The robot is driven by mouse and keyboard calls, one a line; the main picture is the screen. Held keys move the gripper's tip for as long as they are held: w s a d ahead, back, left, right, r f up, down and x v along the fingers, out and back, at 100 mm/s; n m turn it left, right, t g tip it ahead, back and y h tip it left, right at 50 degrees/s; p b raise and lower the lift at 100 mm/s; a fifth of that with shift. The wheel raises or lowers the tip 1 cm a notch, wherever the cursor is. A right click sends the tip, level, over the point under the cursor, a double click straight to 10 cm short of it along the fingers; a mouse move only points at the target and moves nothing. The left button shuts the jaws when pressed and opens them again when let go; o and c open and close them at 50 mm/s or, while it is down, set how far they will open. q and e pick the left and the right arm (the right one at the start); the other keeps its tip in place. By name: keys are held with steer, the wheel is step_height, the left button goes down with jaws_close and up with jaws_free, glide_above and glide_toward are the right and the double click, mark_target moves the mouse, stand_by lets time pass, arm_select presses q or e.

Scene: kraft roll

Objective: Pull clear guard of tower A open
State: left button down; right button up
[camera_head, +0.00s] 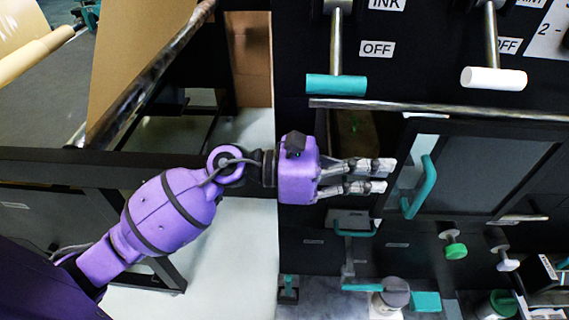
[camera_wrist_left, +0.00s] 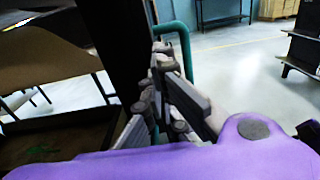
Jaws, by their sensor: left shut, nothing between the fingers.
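The clear guard (camera_head: 480,175) is a see-through panel in a black frame, right of a dark opening (camera_head: 352,135) in the black machine front. It looks angled, but I cannot tell exactly how far it stands open. Its teal handle (camera_head: 421,187) is upright on the panel's left side. My left gripper (camera_head: 387,176) is shut and empty, with its fingertips just left of the handle; I cannot tell whether they touch it. In the left wrist view the teal handle (camera_wrist_left: 184,52) shows behind the fingers (camera_wrist_left: 165,95). My right gripper is out of view.
Above the guard are a metal bar (camera_head: 440,107), a teal-ended lever (camera_head: 336,84) and a white-ended lever (camera_head: 493,78). Below it are a green knob (camera_head: 455,250) and a smaller teal handle (camera_head: 354,232). A kraft paper sheet (camera_head: 135,50) hangs at upper left.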

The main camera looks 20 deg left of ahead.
mark_target(442, 176)
arm_select(q)
steer(key=p+x, duration=0.2)
steer(key=x, duration=0.9)
steer(key=shift+w+d, duration=0.15)
steer(key=shift+d, duration=0.25)
steer(key=shift+f, duration=0.1)
